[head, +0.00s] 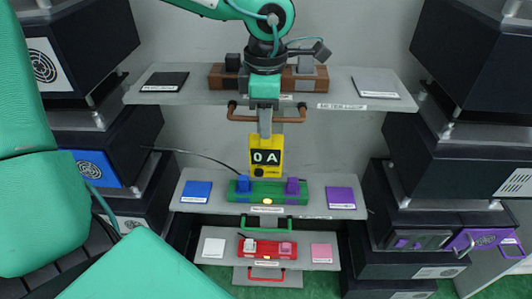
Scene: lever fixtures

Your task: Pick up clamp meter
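The clamp meter (266,158) is yellow, with a dark display reading "0 A" and a black dial below it. The meter's top is partly hidden. My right gripper is not in view.
The top shelf (336,100) has a brown lever fixture and a copper handle. The middle shelf (325,193) carries a green fixture (268,190) with blue and purple levers. A red fixture (267,248) sits below. Dark cabinets (480,70) stand on both sides.

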